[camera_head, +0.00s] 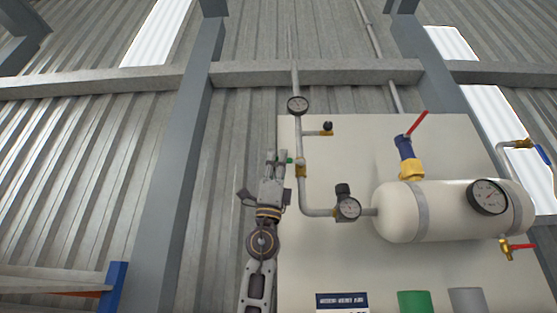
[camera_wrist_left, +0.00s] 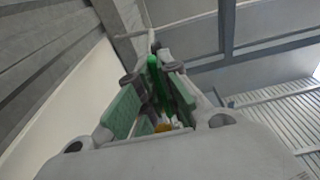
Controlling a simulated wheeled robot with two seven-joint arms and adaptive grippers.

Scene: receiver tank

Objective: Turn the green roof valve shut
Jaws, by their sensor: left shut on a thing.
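The green roof valve's handle (camera_head: 290,160) shows as a small green bit beside the vertical pipe, left of the tank. In the left wrist view the green handle (camera_wrist_left: 154,78) is a long bar between the fingers. A brass valve body (camera_head: 301,169) sits on the pipe just right of my gripper. My left gripper (camera_head: 277,157) points up and is shut on the green handle, with its fingers on both sides of it. The fingers hide most of the handle in the head view. My right gripper is not in view.
A cream tank (camera_head: 447,211) with a gauge (camera_head: 488,197) stands at right. A red lever (camera_head: 417,123) rises above it.

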